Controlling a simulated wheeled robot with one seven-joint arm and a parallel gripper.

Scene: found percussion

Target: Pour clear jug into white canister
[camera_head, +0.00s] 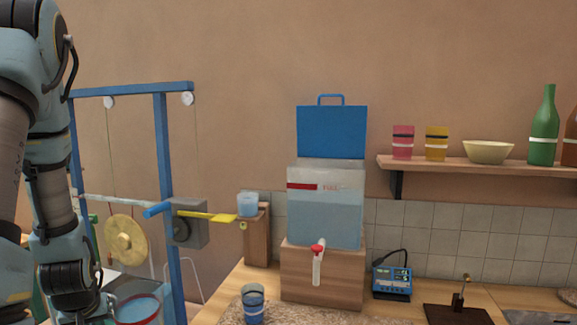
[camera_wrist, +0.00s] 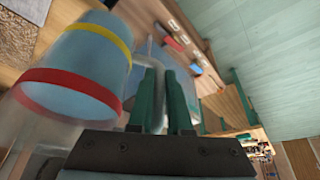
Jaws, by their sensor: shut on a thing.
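The clear jug (camera_wrist: 85,75) fills the left of the wrist view, with light blue inside and a red and a yellow band. In the head view the jug (camera_head: 138,311) shows as a red-ringed vessel at the bottom left, cut off by the frame. The white canister appears to be the whitish translucent tank (camera_head: 326,210) on a wooden block, right of the jug and apart from it. It holds blue liquid and has a red tap. A blue lid (camera_head: 331,132) stands up behind it.
A blue frame (camera_head: 165,190) with a hanging gong (camera_head: 126,240) stands near my arm. A yellow paddle (camera_head: 208,215) points toward a small cup (camera_head: 248,204) on a post. A blue glass (camera_head: 253,303) stands on the counter. A shelf (camera_head: 480,164) is at the right.

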